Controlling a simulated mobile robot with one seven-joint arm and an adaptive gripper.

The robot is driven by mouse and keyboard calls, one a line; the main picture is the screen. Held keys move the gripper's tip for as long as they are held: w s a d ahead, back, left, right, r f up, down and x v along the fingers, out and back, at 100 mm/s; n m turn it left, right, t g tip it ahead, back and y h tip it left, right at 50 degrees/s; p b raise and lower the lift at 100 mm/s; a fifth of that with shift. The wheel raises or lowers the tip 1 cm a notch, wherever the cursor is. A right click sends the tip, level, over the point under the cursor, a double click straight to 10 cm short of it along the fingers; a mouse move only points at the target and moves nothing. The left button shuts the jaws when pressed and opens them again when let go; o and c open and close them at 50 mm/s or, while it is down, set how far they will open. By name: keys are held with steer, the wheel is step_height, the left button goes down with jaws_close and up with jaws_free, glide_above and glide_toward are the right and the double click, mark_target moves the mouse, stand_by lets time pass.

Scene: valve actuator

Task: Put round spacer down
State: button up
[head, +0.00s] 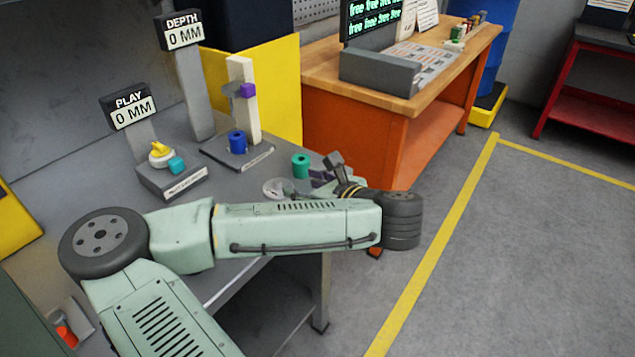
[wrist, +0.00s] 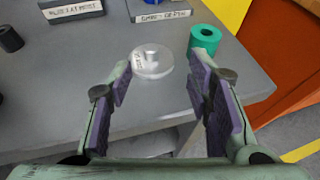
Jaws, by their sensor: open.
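A teal-green round piece with a hole through it, which looks like the round spacer (wrist: 205,38), stands upright on the grey table. It also shows in the head view (head: 300,165). A clear round disc with a raised centre and a label (wrist: 152,62) lies flat on the table to its left. My gripper (wrist: 159,80) is open and empty, its purple-padded fingers apart. In the wrist picture the disc shows between and beyond the fingertips; the teal piece is just beyond the right finger. In the head view my arm partly hides the gripper (head: 335,172) and the disc.
The depth gauge stand (head: 237,152) holds a blue cylinder (head: 237,142). The play gauge stand (head: 172,182) bears yellow and teal parts. A dark cylinder (wrist: 10,39) stands at the left of the wrist view. The grey table (wrist: 70,110) has free room left of the disc.

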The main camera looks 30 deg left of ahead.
steer(key=shift+v, duration=2.3)
